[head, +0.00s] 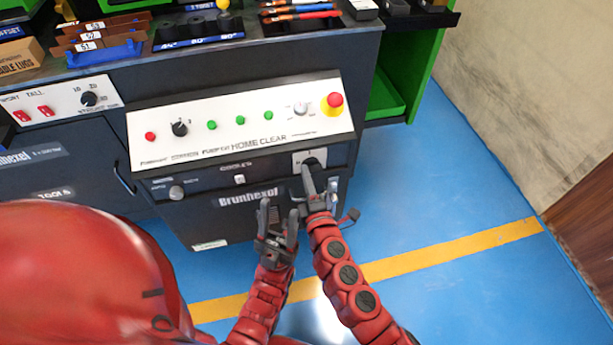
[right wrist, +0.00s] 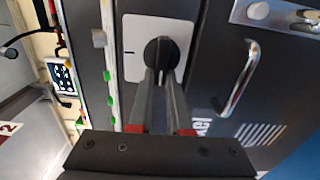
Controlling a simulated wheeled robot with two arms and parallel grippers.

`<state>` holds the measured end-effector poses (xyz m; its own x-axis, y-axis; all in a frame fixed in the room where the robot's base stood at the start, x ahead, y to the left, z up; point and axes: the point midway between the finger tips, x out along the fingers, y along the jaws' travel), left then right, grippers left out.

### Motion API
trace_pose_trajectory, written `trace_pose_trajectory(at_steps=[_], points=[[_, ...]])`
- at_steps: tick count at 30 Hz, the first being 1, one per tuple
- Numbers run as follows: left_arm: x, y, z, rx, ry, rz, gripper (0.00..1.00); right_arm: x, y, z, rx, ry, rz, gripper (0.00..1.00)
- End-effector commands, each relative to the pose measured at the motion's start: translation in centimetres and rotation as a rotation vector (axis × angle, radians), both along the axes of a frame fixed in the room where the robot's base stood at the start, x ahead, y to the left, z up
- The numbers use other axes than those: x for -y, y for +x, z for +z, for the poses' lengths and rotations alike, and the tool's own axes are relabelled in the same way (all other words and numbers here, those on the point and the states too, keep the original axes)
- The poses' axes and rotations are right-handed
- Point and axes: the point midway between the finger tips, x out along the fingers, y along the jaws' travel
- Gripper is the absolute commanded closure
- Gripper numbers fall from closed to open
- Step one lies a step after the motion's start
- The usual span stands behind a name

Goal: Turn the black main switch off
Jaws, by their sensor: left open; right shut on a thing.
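The black main switch (head: 313,161) is a dark round knob on a white square plate (head: 322,154), at the lower right of the bender's front. In the right wrist view, the knob (right wrist: 161,50) sits in the middle of its plate (right wrist: 133,35). My right gripper (head: 309,173) is at the switch. Its two fingers (right wrist: 161,76) close in on the knob and are shut on it, covering its lower part. The knob's exact turn angle is hard to tell. My left gripper (head: 278,229) is open and empty, lower and to the left, in front of the cabinet.
Above the switch is a sloped white panel (head: 262,145) with green buttons, a black selector (head: 180,129) and a red emergency stop (head: 332,103) on yellow. A small knob (head: 176,192) is on the lower left. Blue floor (head: 450,190) is free on the right.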

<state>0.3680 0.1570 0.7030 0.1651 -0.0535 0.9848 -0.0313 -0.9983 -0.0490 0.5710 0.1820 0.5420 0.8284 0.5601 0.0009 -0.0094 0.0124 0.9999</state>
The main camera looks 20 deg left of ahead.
Motion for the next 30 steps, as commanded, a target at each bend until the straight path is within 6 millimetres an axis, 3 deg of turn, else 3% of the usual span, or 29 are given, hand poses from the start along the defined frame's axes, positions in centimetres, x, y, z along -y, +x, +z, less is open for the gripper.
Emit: trace_pose_trajectory(at_steps=[6, 7, 11, 23, 30], points=[[0.0, 0.0, 0.0, 0.000, 0.000, 0.000, 0.50, 0.0, 0.0, -0.1, 0.000, -0.001, 0.001, 1.00], [0.0, 0.0, 0.0, 0.000, 0.000, 0.000, 0.50, 0.0, 0.0, -0.1, 0.000, -0.001, 0.001, 0.78], [0.0, 0.0, 0.0, 0.000, 0.000, 0.000, 0.50, 0.0, 0.0, -0.1, -0.001, -0.001, 0.000, 0.55], [0.0, 0.0, 0.1, 0.000, 0.000, 0.000, 0.50, 0.3, -0.5, 0.0, -0.001, 0.001, 0.001, 0.54], [0.0, 0.0, 0.4, 0.000, 0.000, 0.000, 0.50, 2.7, -4.0, -0.2, -0.004, -0.001, 0.001, 0.54]])
